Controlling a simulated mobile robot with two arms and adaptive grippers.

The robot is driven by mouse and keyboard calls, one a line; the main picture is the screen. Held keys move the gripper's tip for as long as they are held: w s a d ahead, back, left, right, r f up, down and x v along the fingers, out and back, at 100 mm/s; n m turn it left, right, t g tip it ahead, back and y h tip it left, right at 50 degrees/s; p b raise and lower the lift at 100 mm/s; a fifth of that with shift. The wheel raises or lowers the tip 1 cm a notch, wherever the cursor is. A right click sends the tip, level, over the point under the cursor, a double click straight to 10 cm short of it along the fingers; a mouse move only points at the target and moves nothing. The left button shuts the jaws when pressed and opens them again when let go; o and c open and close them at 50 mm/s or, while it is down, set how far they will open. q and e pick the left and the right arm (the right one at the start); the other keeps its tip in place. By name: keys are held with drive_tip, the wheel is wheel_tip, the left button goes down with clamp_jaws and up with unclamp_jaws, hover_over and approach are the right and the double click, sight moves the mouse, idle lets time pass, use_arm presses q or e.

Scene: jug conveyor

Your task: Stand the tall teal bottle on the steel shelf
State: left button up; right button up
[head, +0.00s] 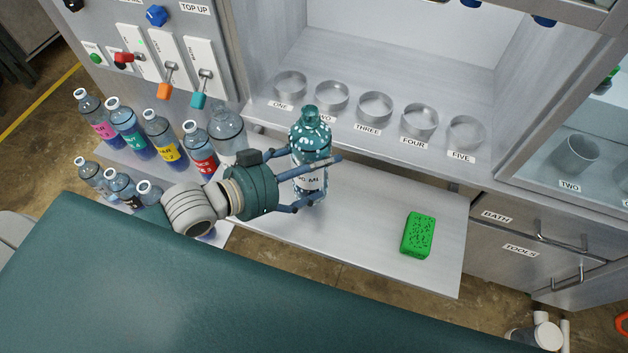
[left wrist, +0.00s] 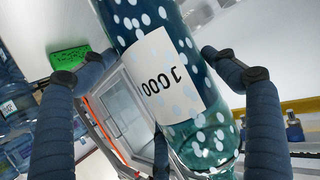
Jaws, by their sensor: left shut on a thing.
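The tall teal bottle (head: 310,140) has white dots and a white label and looks about upright in the head view. My left gripper (head: 318,182) comes in from the left and is shut around its body. In the left wrist view the bottle (left wrist: 200,138) lies between the two fingers (left wrist: 155,80), its label facing the camera. The steel shelf (head: 375,225) is the pale flat surface below and around the bottle's foot. I cannot tell whether the bottle's base touches it. My right gripper is not in view.
A green sponge (head: 418,235) lies on the shelf's right part. Several ring holders (head: 375,108) line the ledge behind. A clear bottle (head: 228,130) and several labelled bottles (head: 160,138) stand left. A teal padded surface (head: 170,290) fills the front. The shelf between bottle and sponge is clear.

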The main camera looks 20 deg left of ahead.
use_arm(q)
drive_tip(key=shift+w+f, duration=0.15)
drive_tip(key=shift+f, duration=2.35)
drive_tip(key=o, duration=1.8)
drive_tip(key=shift+f, duration=0.25)
drive_tip(key=shift+s+r, duration=0.1)
drive_tip(key=shift+s, duration=0.1)
drive_tip(key=v, duration=1.2)
drive_tip(key=shift+w+r, duration=0.1)
